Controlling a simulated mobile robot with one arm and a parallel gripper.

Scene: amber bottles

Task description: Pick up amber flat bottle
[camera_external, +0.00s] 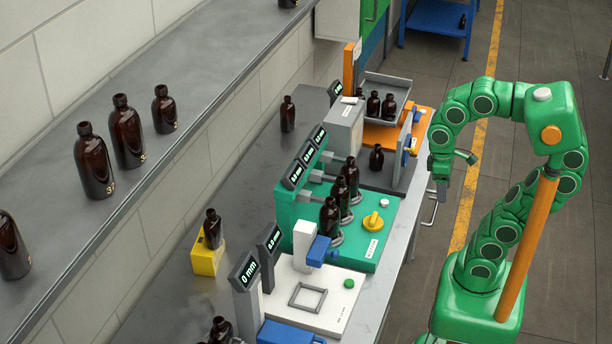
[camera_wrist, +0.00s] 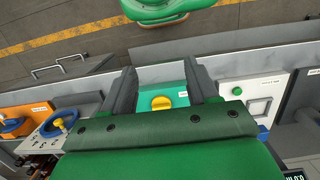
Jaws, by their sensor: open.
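Several amber bottles are in the external view, and I cannot tell which one is the flat bottle. Some stand on the grey ledge, such as one bottle (camera_external: 127,132). Three stand on the teal machine (camera_external: 366,245), including a front bottle (camera_external: 330,217). A single bottle (camera_external: 376,158) stands by the grey-and-orange station, and another (camera_external: 287,114) stands near the wall. My gripper (camera_external: 442,190) is open and empty, raised to the right of the bench, apart from every bottle. In the wrist view its two dark fingers (camera_wrist: 160,82) are spread, with no clear bottle between them.
A yellow knob (camera_external: 373,221) sits on the teal machine; it also shows in the wrist view (camera_wrist: 162,102). A white machine (camera_external: 325,312) stands in front, a yellow block (camera_external: 207,257) holds a bottle, and a metal tray (camera_external: 385,84) holds bottles behind.

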